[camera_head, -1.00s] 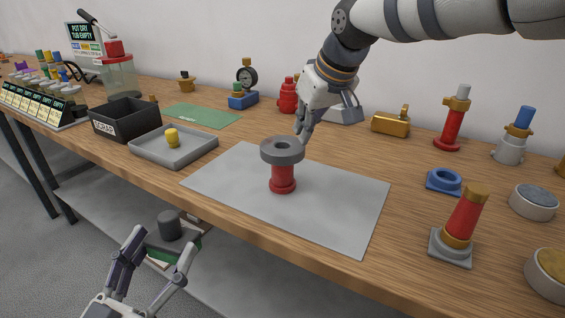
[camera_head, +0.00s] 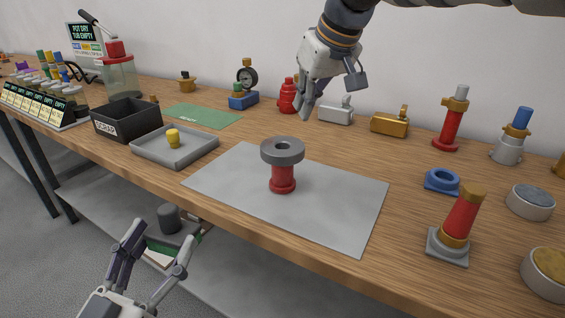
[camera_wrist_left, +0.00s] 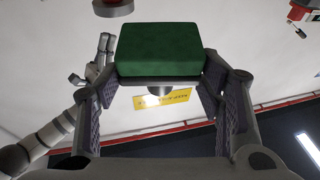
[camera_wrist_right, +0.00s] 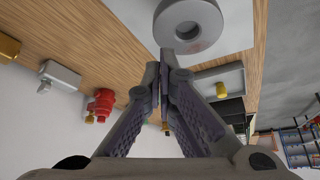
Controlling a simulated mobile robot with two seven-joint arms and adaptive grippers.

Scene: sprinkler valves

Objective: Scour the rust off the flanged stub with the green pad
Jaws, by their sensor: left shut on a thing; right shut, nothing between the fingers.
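The flanged stub (camera_head: 283,178) stands upright on the grey mat (camera_head: 340,205), with a red body and a dull grey flange ring on top. The ring also shows in the right wrist view (camera_wrist_right: 205,20). My left gripper (camera_head: 160,255) is low in front of the bench, below its top, shut on the green pad (camera_wrist_left: 160,48). The pad has a grey backing and a grey knob (camera_head: 169,216). My right gripper (camera_head: 306,112) is shut and empty, above and behind the stub and apart from it.
A grey tray (camera_head: 190,150) with a yellow piece and a black scrap bin (camera_head: 125,120) stand to the left. A tilted red cone-like fitting (camera_head: 461,215), a blue ring (camera_head: 442,180) and round tins (camera_head: 530,201) stand to the right. Several valves line the back.

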